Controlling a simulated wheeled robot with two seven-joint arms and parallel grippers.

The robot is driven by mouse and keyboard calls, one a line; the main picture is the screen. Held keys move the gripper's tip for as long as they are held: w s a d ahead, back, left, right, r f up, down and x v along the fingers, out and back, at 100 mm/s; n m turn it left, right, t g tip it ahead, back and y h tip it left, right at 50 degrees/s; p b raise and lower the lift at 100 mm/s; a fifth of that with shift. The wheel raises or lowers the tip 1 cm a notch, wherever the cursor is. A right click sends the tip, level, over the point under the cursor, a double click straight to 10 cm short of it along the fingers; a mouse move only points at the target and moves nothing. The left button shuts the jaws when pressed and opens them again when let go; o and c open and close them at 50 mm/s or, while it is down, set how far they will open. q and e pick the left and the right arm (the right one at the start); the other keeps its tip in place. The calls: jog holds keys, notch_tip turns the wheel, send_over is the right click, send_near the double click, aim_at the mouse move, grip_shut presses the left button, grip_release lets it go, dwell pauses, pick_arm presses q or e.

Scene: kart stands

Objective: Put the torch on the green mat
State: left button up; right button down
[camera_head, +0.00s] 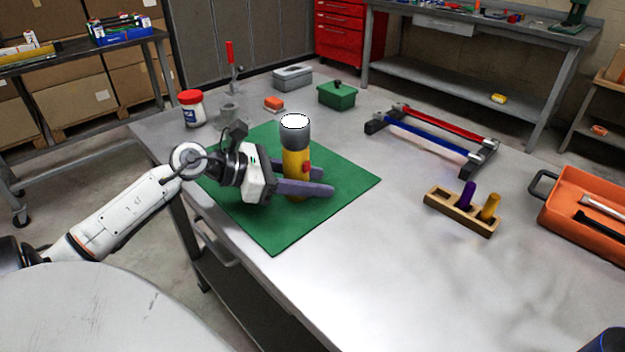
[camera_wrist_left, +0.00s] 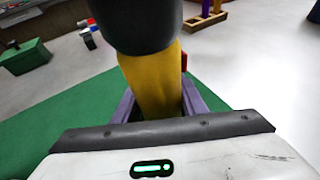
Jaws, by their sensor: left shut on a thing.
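The torch (camera_head: 296,163) has a yellow body, a dark grey head with a white lens facing up, and a red switch on its side. It stands upright over the green mat (camera_head: 335,190). Its lower end is partly hidden by a finger, so I cannot tell surely whether it touches the mat. My left gripper (camera_head: 305,180) is shut on the torch's yellow body, with its purple-grey fingers low over the mat. In the left wrist view the torch (camera_wrist_left: 152,80) rises between the fingers, with the mat (camera_wrist_left: 60,120) behind. My right gripper is not in view.
A white jar with a red lid (camera_head: 191,108), a green box (camera_head: 337,95), a grey box (camera_head: 293,77) and a red-and-blue rack (camera_head: 430,138) stand behind. A wooden peg holder (camera_head: 462,213) and an orange tray (camera_head: 588,215) are at right. The table's front middle is clear.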

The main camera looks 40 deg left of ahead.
pick_arm(q)
jog(key=o, duration=1.2)
jog(key=v, duration=1.2)
